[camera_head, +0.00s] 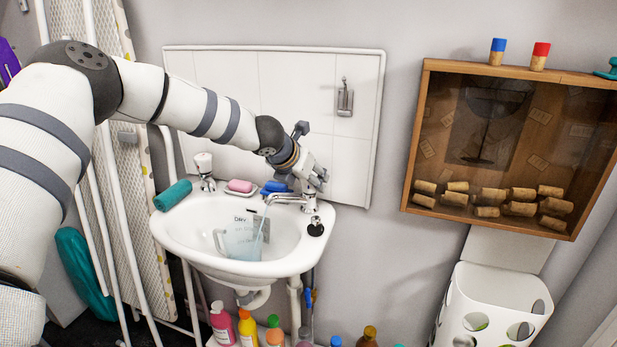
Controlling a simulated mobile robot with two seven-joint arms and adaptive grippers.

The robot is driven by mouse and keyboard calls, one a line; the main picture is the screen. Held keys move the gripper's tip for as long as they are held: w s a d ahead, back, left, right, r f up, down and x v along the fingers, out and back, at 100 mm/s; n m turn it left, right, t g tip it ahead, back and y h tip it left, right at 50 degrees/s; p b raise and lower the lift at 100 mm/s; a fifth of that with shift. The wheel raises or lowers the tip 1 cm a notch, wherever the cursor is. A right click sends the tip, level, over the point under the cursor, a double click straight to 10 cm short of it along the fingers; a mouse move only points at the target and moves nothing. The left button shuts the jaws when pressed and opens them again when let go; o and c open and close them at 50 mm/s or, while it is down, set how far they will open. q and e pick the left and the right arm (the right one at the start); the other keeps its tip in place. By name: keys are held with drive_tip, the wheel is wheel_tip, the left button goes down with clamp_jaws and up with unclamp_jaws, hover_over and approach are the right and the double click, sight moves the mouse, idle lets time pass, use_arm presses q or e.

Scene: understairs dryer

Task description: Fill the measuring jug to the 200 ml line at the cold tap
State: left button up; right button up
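The clear measuring jug (242,240) stands in the white basin (180,228), its handle to the left. A thin stream of water runs from the right-hand tap (290,199) into it. Bluish water shows in the jug, but its level against the marks is too small to read. My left gripper (318,178) is at the top of that tap, over its handle, which it mostly hides. Whether the fingers are closed on the handle is unclear. My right gripper is not in view.
A second tap (204,168) stands at the basin's back left. Pink soap (240,186), a blue item (275,187) and a teal roll (173,195) lie on the rim. A black plug (316,229) sits at right. A cork-filled box (510,145) hangs on the right wall; several bottles stand below.

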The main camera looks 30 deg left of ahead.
use_arm(q)
drive_tip(key=o, duration=1.2)
drive_tip(key=v, duration=1.2)
drive_tip(key=shift+f, duration=0.15)
